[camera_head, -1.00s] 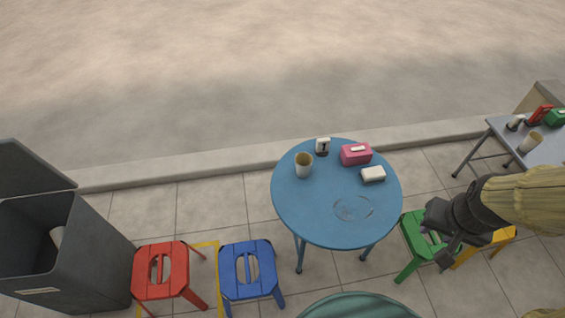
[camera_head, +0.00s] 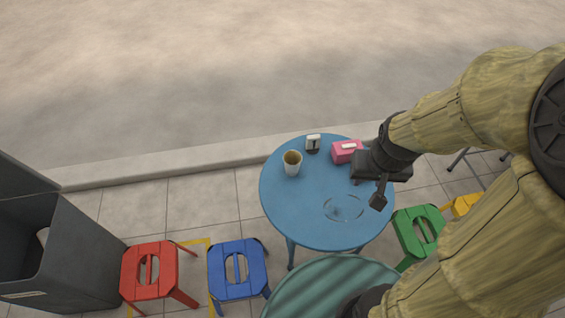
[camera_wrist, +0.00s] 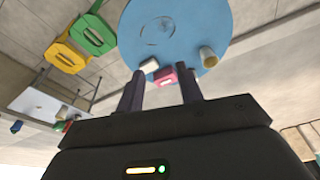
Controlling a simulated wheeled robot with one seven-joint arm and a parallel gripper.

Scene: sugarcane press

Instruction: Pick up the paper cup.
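The paper cup (camera_head: 292,164), tan and open at the top, stands upright on the round blue table (camera_head: 300,215), toward its back left. The wrist view also shows the cup (camera_wrist: 208,57), near the table rim and beyond the right finger. My gripper (camera_head: 367,190) is over the table's right side, well right of the cup and apart from it. In the wrist view the two fingers of my gripper (camera_wrist: 161,90) stand wide apart with nothing held between them.
A pink box (camera_head: 346,152) and a small black-and-white holder (camera_head: 313,143) stand on the table near the cup. A clear round plate (camera_head: 343,208) lies at its front. A white block (camera_wrist: 149,65) shows in the wrist view. Blue (camera_head: 237,268), red (camera_head: 150,271) and green (camera_head: 419,232) stools stand around.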

